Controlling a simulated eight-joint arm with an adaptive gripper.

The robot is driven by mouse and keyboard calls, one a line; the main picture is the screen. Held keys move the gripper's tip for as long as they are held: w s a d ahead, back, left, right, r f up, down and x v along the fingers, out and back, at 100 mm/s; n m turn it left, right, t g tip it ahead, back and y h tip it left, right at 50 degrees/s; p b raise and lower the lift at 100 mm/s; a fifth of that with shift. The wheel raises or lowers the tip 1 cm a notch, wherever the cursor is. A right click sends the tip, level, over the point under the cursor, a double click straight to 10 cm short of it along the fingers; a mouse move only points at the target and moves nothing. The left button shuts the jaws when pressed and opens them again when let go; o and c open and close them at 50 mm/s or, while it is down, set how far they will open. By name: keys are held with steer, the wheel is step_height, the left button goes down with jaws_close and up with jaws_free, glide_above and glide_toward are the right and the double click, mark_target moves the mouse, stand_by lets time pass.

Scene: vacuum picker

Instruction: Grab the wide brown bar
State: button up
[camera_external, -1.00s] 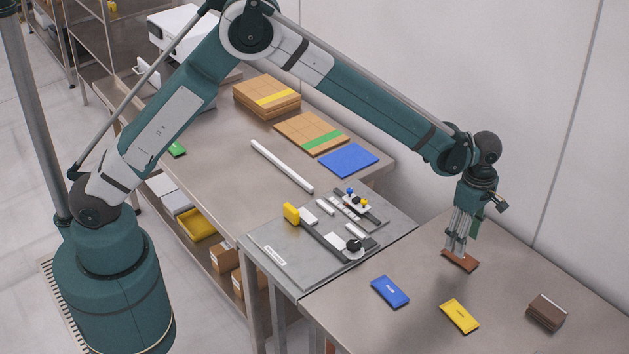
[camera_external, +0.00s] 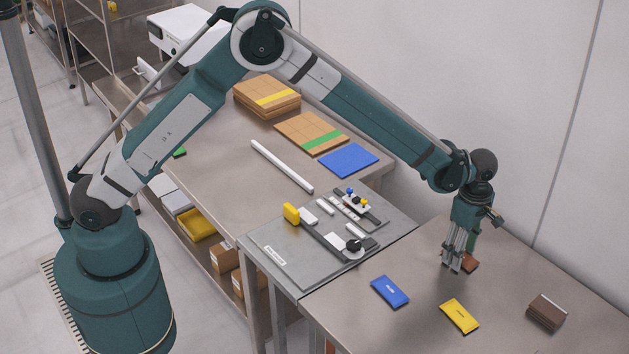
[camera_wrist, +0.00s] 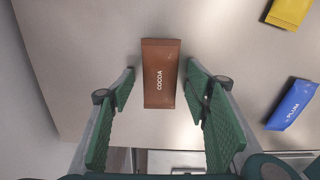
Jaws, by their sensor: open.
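A brown bar marked COCOA (camera_wrist: 160,85) lies flat on the table. In the wrist view it is in line with the space between my two green finger pads, with clear room on both sides. In the external view only part of the brown bar (camera_external: 470,262) shows, at the right of my gripper; the fingers hide the rest. My gripper (camera_external: 453,267) is open, points down and is low over the bar. I cannot tell its exact height above the table. A thicker, darker brown block (camera_external: 547,312) lies farther right.
A grey fixture plate (camera_external: 275,255) with small parts adjoins the table on the left. A wall stands behind.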

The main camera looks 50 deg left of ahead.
steer(key=shift+c, duration=0.4)
steer(key=c, duration=0.9)
steer(key=shift+r, duration=0.1)
step_height(320, 180, up, 10)
steer(key=shift+p, duration=0.45)
